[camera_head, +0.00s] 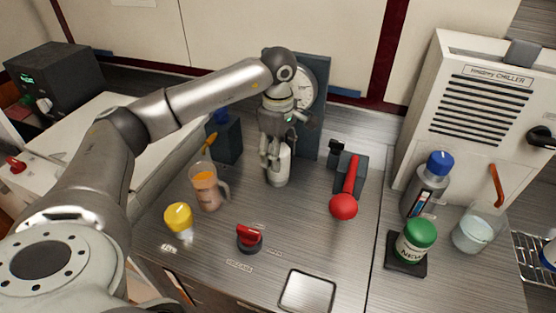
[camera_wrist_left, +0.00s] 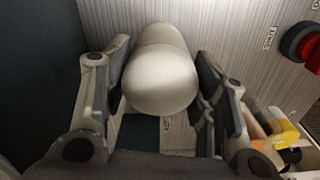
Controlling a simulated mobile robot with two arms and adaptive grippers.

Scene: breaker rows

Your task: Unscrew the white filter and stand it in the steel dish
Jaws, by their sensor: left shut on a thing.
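The white filter (camera_head: 279,170) is upright below my left wrist in the head view, in front of a dark upright panel with a round gauge. In the left wrist view the white filter (camera_wrist_left: 162,75) fills the space between the two fingers. My left gripper (camera_head: 274,158) is shut on it from above; its fingers (camera_wrist_left: 160,90) lie along both sides. I cannot tell whether the filter is still joined to a fitting, since the gripper hides its top. The steel dish (camera_head: 307,291), a shallow squarish tray, lies empty at the front edge. My right gripper is not in view.
A jug of orange liquid (camera_head: 207,187), a yellow-topped item (camera_head: 179,220) and a red knob (camera_head: 249,237) stand front left of the filter. A red-handled lever (camera_head: 345,202) is to its right. Farther right are a green-lidded jar (camera_head: 416,240) and a blue-capped bottle (camera_head: 428,185).

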